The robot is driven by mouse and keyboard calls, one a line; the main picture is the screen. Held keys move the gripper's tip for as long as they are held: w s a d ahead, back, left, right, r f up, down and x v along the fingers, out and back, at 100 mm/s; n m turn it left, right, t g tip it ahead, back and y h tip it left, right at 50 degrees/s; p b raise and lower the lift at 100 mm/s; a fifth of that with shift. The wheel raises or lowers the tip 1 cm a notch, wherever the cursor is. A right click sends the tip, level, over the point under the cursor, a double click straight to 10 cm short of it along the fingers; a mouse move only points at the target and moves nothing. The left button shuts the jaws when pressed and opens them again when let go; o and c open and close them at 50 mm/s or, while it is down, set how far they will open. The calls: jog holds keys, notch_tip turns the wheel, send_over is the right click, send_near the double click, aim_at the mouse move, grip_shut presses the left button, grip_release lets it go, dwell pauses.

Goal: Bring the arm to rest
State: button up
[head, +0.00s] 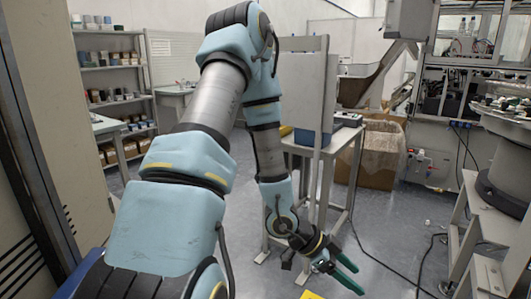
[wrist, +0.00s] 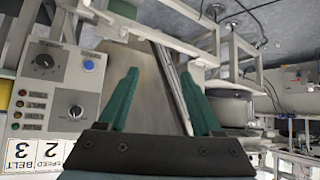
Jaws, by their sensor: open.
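My gripper (head: 358,280) hangs low at the end of my arm in the head view, right of the picture's middle, near the floor. My arm reaches up from the lower left, bends at the top and comes down to the gripper. The two green fingers are spread apart. In the wrist view the fingers (wrist: 158,73) stand apart with nothing between them. A plain grey-beige panel shows behind the gap. No object is held.
A grey stand (head: 345,137) with a tall panel (head: 318,75) stands just behind my forearm. A cardboard box (head: 382,155) is beyond it. Steel machinery (head: 497,170) is at the right. Cables lie on the floor. A control panel (wrist: 62,75) with knobs shows in the wrist view.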

jog(key=w+a+r+n+t+y+p, duration=0.1)
jog(key=w+a+r+n+t+y, duration=0.15)
jog(key=w+a+n, duration=0.35)
jog(key=w+a+r+n+t+y, duration=0.1)
jog(key=w+a+r+t+y, duration=0.25)
jog(key=a, duration=0.55)
jog(key=s+a+r+n+g+y+p, duration=0.1)
jog(key=s+a+r+n, duration=0.1)
jog(key=a+r+n, duration=0.3)
jog(key=s+a+r+n+g+y, duration=0.1)
jog(key=s+a+r+n+y, duration=0.1)
jog(key=a+r+n, duration=0.4)
jog(key=shift+s+a+r+g+p, duration=0.15)
jog(key=shift+s+a+g+p, duration=0.2)
jog(key=shift+a, duration=0.4)
